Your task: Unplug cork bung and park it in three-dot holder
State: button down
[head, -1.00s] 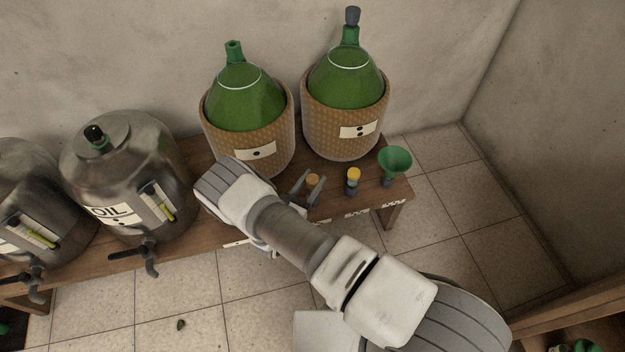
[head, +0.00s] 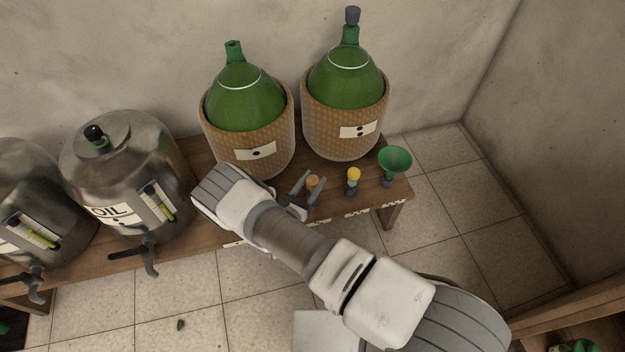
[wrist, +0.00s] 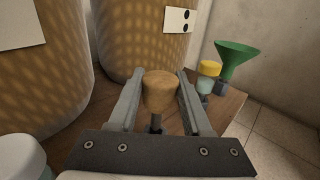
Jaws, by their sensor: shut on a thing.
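The cork bung (head: 313,181) is light brown and upright near the bench's front edge. It also shows between my fingertips in the wrist view (wrist: 160,90). My gripper (wrist: 160,80) is shut on it, one finger on each side. A dark stem or post (wrist: 156,123) shows below the cork; I cannot tell whether the cork is seated on it. White labels (head: 357,212) run along the bench's front edge; their dots are too small to count, so I cannot tell which marks the three-dot holder.
A yellow-topped bung (head: 353,174) and a green funnel (head: 394,160) stand to the right. Behind are an open-necked one-dot demijohn (head: 246,100) and a grey-stoppered two-dot demijohn (head: 346,80). Steel oil drums (head: 130,165) stand to the left.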

aim_at(312, 189)
jog(key=shift+f, duration=2)
jog(key=shift+c, duration=1.3)
grip_release()
jog(key=p+v, duration=0.3)
jog(key=v, duration=1.4)
jog(key=shift+s, duration=0.2)
